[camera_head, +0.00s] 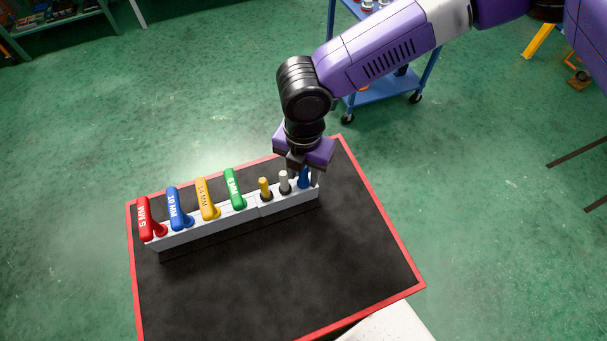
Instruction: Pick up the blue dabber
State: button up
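The blue dabber (304,178) stands upright at the right end of a long grey rack (207,230) on a dark-topped table. My gripper (303,174) points down over that end of the rack. Its fingers are spread, with one to the left of the blue dabber and one to the right. The upper part of the dabber is partly hidden under my gripper. I cannot tell whether the fingers touch it. A white dabber (284,182) and a yellow dabber (265,189) stand to its left in the same rack.
Red (147,220), blue (175,205), yellow (205,198) and green (233,187) labelled handles stand in the rack's left part. The table (280,275) has a red rim, and its front area is clear. A blue cart (385,88) stands behind.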

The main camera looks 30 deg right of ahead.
grip_shut()
jog(key=shift+r, duration=0.1)
notch_tip(320, 180, up, 20)
dwell(0.6)
jog(key=shift+s+d, duration=0.1)
